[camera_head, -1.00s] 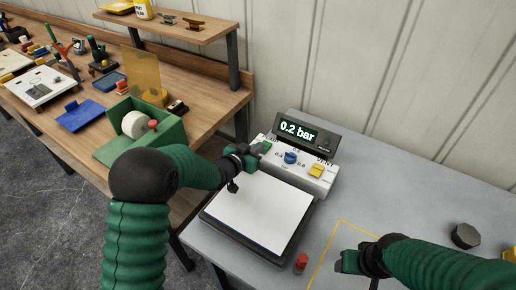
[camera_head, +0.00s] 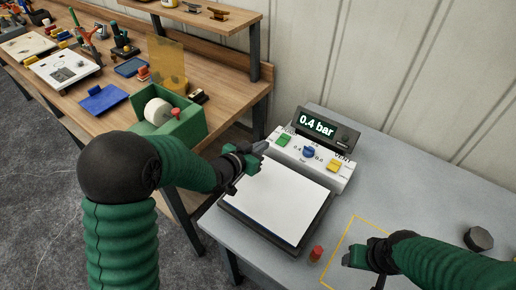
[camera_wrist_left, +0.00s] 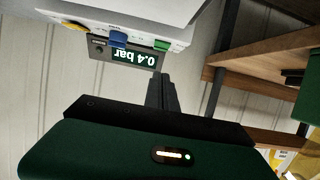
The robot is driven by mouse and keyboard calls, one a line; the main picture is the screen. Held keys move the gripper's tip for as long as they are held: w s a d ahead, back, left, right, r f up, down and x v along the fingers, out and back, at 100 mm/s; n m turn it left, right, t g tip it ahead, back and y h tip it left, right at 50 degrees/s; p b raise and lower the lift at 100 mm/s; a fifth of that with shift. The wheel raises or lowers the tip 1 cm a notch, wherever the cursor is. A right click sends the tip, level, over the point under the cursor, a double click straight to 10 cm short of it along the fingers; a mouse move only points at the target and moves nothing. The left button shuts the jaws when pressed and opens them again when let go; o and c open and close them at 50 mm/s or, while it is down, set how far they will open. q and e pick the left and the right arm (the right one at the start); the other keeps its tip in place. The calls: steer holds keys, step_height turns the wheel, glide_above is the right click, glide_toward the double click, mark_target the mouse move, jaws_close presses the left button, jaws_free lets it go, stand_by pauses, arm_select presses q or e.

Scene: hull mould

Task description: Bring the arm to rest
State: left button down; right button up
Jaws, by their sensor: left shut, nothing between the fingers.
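My left gripper (camera_head: 262,147) is shut and empty. It hangs in the air at the left end of the white control box (camera_head: 308,162), just left of the green button (camera_head: 284,140). The box has a blue knob (camera_head: 308,152), a yellow button (camera_head: 334,165) and a display (camera_head: 317,126) reading 0.4 bar. In the left wrist view the shut fingers (camera_wrist_left: 161,92) point toward the wall, and the display (camera_wrist_left: 135,58) shows upside down. My right gripper (camera_head: 354,256) is over the grey table at the lower right; its finger gap is not clear.
A black-framed plate with a white top (camera_head: 280,200) lies in front of the box. A wooden bench (camera_head: 225,105) with a green tape dispenser (camera_head: 185,130) stands at left.

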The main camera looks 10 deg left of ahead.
arm_select(q)
steer(key=s+a+f+g+y, duration=0.1)
steer(key=s+a, duration=0.1)
steer(key=s+a+f+n+g+y, duration=0.1)
steer(key=s, duration=0.2)
steer(key=s+a+f+n+g+y, duration=0.1)
steer(key=s+a+y, duration=0.1)
steer(key=s, duration=0.1)
steer(key=shift+s+a+f, duration=0.1)
steer(key=shift+s+a, duration=0.1)
steer(key=shift+a, duration=0.15)
steer(key=s+g, duration=0.1)
steer(key=s, duration=0.1)
steer(key=s+a+f, duration=0.1)
steer(key=s, duration=0.1)
steer(key=s+n+g+y, duration=0.1)
steer(key=s, duration=0.1)
steer(key=shift+s+a+f+g, duration=0.1)
steer(key=shift+a+f+g, duration=0.15)
steer(key=shift+g, duration=0.05)
steer(key=s+f+n+g, duration=0.1)
steer(key=s+g, duration=0.3)
steer(key=s, duration=0.9)
steer(key=shift+a+f+n+g, duration=0.15)
steer(key=shift+f+n+g, duration=0.15)
steer(key=shift+f, duration=0.2)
